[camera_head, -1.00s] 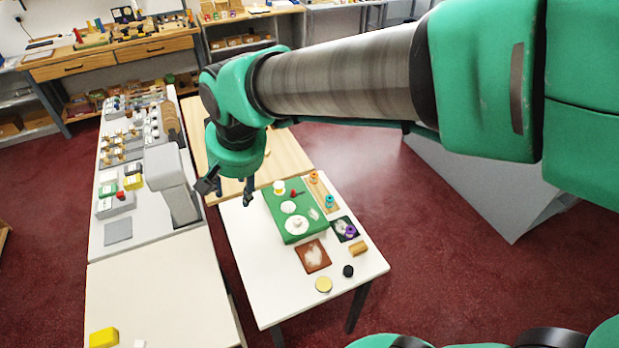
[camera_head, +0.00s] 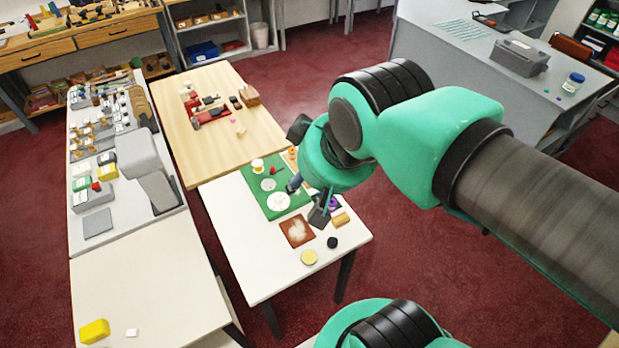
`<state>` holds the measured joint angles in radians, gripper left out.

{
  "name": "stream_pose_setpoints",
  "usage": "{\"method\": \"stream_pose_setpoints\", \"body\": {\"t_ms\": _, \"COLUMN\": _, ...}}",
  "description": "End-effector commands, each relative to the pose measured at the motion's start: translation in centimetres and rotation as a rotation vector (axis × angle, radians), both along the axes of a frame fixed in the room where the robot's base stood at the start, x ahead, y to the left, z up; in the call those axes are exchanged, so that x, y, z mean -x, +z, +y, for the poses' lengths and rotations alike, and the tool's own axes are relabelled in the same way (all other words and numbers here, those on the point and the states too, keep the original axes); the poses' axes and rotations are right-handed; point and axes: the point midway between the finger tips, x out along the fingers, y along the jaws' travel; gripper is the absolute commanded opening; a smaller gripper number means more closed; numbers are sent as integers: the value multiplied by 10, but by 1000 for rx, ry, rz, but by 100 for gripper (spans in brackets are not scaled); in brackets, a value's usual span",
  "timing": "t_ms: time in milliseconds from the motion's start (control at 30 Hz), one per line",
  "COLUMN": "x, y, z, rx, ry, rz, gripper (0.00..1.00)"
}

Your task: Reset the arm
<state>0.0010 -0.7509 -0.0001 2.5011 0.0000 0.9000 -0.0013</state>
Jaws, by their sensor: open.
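My arm reaches in from the right side of the view, its green joints bent over the small white table (camera_head: 250,275). My gripper (camera_head: 306,197) hangs above the right part of the green mat (camera_head: 252,180). It is open, and I see nothing held between its fingers. A white disc (camera_head: 278,201) on the mat shows just left of the fingers. The gripper hides the right part of the mat and some small things there.
A brown square (camera_head: 297,231), a black knob (camera_head: 332,242), a wooden block (camera_head: 341,219) and a pale yellow disc (camera_head: 309,257) lie on the white table. A wooden table (camera_head: 225,155) adjoins behind. A long counter (camera_head: 120,215) stands left. Red floor (camera_head: 420,280) is free at right.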

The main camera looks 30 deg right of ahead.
Motion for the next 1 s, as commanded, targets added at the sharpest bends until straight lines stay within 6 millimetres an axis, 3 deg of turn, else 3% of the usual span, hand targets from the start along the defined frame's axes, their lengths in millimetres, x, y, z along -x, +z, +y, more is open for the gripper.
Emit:
{"method": "stream_pose_setpoints", "body": {"t_ms": 467, "x": 0, "y": -10, "z": 0, "rx": 0, "ry": 0, "rz": 0, "gripper": 43}}
{"method": "stream_pose_setpoints", "body": {"t_ms": 1000, "x": 0, "y": -88, "z": 0, "rx": 0, "ry": 0, "rz": 0, "gripper": 43}}
